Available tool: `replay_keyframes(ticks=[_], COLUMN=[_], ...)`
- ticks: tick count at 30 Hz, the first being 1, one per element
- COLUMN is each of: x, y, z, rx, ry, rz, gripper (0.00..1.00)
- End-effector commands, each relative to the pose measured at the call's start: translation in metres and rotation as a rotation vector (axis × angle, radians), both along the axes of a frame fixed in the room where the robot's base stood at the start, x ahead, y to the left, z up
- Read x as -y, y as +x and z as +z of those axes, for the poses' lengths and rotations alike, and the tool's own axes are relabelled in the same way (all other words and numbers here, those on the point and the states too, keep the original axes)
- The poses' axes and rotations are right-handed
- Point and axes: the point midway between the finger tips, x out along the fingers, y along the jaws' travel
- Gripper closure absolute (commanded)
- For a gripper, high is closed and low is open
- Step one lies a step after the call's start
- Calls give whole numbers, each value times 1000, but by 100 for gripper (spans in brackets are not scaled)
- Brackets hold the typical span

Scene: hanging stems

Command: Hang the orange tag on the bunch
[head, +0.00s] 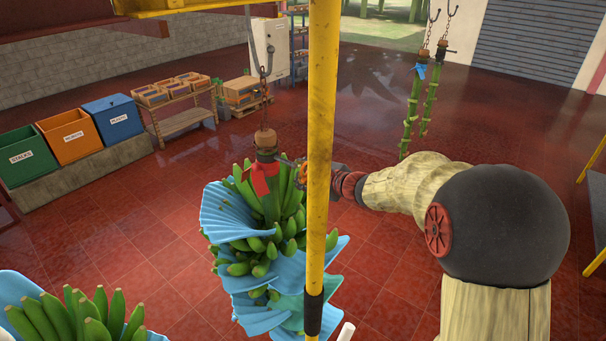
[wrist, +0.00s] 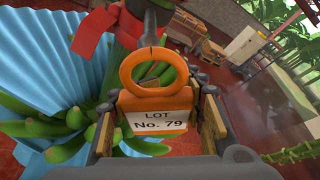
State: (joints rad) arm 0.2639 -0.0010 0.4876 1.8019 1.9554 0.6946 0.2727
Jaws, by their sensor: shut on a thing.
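The orange tag (wrist: 157,100) has a large ring on top and a white label reading "LOT No. 79". My gripper (wrist: 158,118) is shut on it, with one finger at each side of its body. The bunch (head: 262,230) of green bananas hangs upright from a chain, with blue sheets between its hands. A red ribbon (wrist: 75,45) is tied around its stem, just left of the ring. A dark grey piece (wrist: 150,28) meets the ring's top; I cannot tell whether it passes through the ring. In the head view a yellow post hides part of my gripper.
A yellow post (head: 319,150) stands in front of the bunch. Another bunch (head: 75,315) is at the lower left. Two bare stems (head: 413,105) hang at the back right. Green, orange and blue bins (head: 68,135) stand at the left. Red floor between is clear.

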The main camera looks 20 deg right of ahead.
Motion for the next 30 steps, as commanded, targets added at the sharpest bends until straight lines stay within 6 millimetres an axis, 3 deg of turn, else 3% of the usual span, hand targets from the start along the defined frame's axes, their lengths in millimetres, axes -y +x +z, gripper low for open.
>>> replay_keyframes(ticks=[30], x=[-9], y=[4], z=[-1], rx=[0], ry=[0], rz=[2], gripper=[76])
